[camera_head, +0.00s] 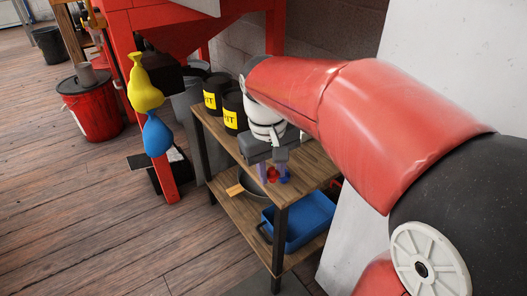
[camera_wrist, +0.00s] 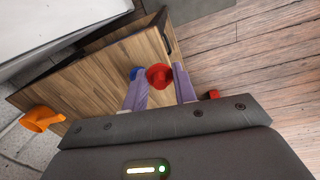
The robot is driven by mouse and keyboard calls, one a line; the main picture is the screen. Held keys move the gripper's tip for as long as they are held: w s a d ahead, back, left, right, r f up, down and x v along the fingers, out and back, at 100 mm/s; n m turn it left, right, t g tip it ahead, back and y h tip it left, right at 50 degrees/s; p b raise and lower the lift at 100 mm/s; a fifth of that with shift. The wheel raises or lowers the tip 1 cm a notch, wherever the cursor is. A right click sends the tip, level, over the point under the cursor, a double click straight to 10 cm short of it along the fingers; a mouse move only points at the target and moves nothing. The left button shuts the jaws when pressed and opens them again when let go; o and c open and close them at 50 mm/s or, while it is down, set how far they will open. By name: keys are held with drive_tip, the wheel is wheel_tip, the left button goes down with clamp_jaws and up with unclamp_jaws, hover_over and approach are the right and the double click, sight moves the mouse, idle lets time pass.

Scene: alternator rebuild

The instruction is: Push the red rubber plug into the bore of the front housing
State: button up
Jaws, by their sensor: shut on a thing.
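The red rubber plug (camera_wrist: 159,75) sits between the purple fingertips of my gripper (camera_wrist: 160,82), which is shut on it, in the wrist view. In the head view the plug (camera_head: 272,174) shows as a small red spot below my gripper (camera_head: 271,168), over the wooden bench. A small blue part (camera_wrist: 136,72) lies just left of the plug in the wrist view, partly behind the left finger. It also shows in the head view (camera_head: 284,178). I cannot tell whether the plug touches anything below. I cannot pick out the front housing or its bore with certainty.
The wooden bench top (camera_wrist: 85,88) is mostly bare in the wrist view. An orange funnel-shaped thing (camera_wrist: 42,118) is at left. Black tins with yellow labels (camera_head: 233,112) stand behind my gripper. A blue bin (camera_head: 305,222) sits on the lower shelf. A pale panel rises at right.

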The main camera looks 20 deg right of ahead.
drive_tip(key=s+r+p, duration=0.4)
drive_tip(key=s, duration=0.4)
idle(0.6)
idle(0.4)
